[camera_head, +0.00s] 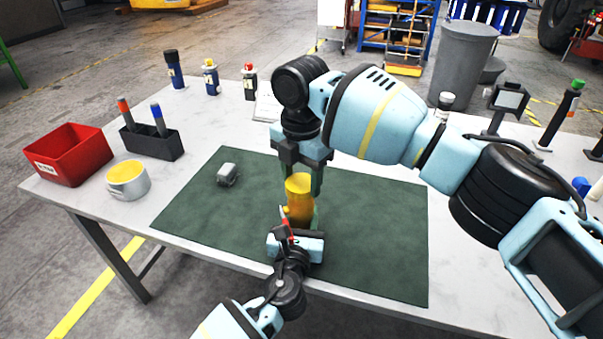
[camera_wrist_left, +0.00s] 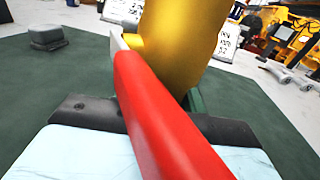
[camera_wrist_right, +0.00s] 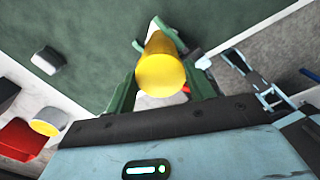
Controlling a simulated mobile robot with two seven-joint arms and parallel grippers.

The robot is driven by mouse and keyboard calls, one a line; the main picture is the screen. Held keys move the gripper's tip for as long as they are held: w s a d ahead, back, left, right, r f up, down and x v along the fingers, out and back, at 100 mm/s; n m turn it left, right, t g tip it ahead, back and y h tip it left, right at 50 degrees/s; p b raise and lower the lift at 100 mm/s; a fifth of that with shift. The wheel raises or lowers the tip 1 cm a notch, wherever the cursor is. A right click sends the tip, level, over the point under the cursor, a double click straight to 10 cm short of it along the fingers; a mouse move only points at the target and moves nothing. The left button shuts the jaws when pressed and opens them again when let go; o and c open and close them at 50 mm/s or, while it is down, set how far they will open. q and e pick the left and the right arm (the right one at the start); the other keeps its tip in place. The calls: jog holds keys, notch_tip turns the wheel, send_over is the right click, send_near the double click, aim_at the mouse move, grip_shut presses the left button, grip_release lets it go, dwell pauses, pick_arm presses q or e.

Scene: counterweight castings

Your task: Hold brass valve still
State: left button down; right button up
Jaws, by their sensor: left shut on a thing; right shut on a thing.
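The brass valve (camera_head: 299,200) stands upright over the green mat as a yellow-gold cylinder. It also shows in the left wrist view (camera_wrist_left: 178,45) and in the right wrist view (camera_wrist_right: 161,70). My right gripper (camera_head: 302,180) comes down from above and is shut on the valve, one finger on each side. My left gripper (camera_head: 297,226) is low, on the near side of the valve. It is shut on a red-handled tool (camera_wrist_left: 165,120), whose pale metal tip is close to the valve's small side stub. Whether the tip touches the stub I cannot tell. The valve's base is hidden.
The green mat (camera_head: 380,230) lies on a white table (camera_head: 55,190). A small grey block (camera_head: 228,175) sits left on the mat. Left of it stand a mug (camera_head: 128,182), red bin (camera_head: 78,168) and black marker holder (camera_head: 152,145). Several bottles stand at the back. The mat's right part is clear.

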jog(key=shift+f, duration=0.55)
dwell(0.4)
